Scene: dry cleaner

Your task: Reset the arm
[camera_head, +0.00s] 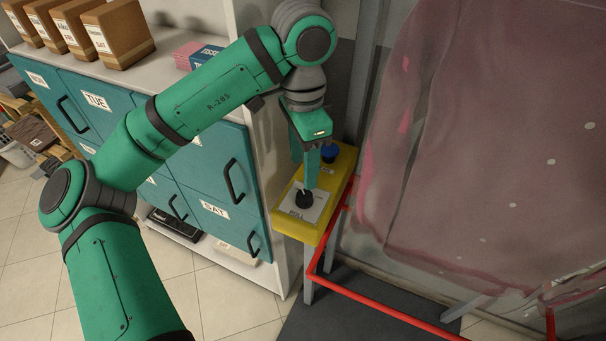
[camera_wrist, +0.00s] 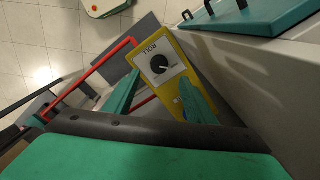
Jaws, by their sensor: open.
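My gripper (camera_head: 313,170) points down over a yellow control box (camera_head: 297,229) beside the cabinet. The box has a black knob (camera_head: 305,199) on a white plate marked ROLL and a blue button (camera_head: 329,152) behind it. In the wrist view, my gripper (camera_wrist: 160,100) is open with its two green fingers apart and nothing between them. The black knob (camera_wrist: 160,65) shows just beyond the fingertips, on the yellow box (camera_wrist: 148,40). I cannot tell from these views whether a finger touches the box.
A teal-drawer cabinet (camera_head: 232,140) with black handles stands left of the box; brown boxes (camera_head: 117,35) sit on top. A red rail (camera_head: 380,318) runs low in front. A large translucent cover (camera_head: 480,150) fills the right. Tiled floor lies open at lower left.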

